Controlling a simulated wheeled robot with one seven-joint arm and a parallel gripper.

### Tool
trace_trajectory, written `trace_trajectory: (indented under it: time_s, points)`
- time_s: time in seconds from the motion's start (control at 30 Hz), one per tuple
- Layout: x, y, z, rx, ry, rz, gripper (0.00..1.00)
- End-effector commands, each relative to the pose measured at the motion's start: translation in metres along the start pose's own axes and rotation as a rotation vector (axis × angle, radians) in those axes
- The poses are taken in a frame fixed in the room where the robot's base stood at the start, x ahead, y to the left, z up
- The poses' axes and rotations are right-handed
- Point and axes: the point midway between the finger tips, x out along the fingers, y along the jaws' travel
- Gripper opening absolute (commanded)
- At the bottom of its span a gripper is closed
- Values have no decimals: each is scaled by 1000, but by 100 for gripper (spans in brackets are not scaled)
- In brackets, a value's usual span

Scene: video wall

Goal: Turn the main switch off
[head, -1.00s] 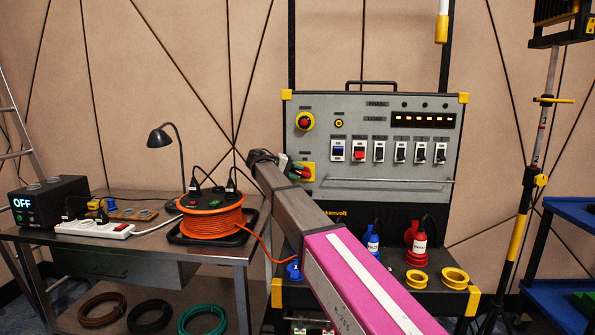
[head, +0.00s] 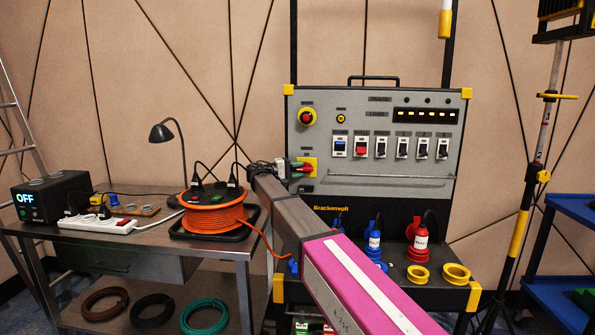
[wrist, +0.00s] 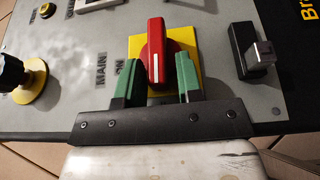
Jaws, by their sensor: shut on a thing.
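The main switch is a red rotary handle (wrist: 157,48) with a white line, on a yellow plate (wrist: 190,52). The words MAIN and ON are printed beside it. In the head view the switch (head: 309,168) sits at the panel's lower left, partly hidden by my gripper (head: 299,169). In the wrist view, the green fingertips of my gripper (wrist: 156,80) stand on either side of the red handle and are shut on it. The handle lies in line with the fingers.
A grey panel (head: 400,180) carries a red stop knob (head: 307,117), a row of switches (head: 381,146) and lit yellow lamps (head: 427,115). Blue and red plugs (head: 419,240) stand below. An orange cable reel (head: 215,215) is on the left bench. A black toggle (wrist: 257,58) stands near the fingers.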

Motion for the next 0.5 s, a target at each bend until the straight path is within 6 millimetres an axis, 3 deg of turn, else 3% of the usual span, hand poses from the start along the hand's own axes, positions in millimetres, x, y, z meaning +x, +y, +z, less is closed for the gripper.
trace_trajectory:
  time_s: [0.17, 0.2, 0.23, 0.5]
  points:
    - [5, -2, 2, -1, -7, -5, 10]
    - [5, -2, 2, -1, -7, -5, 40]
    - [5, -2, 2, -1, -7, -5, 44]
    - [2, -1, 1, 0, -3, -3, 44]
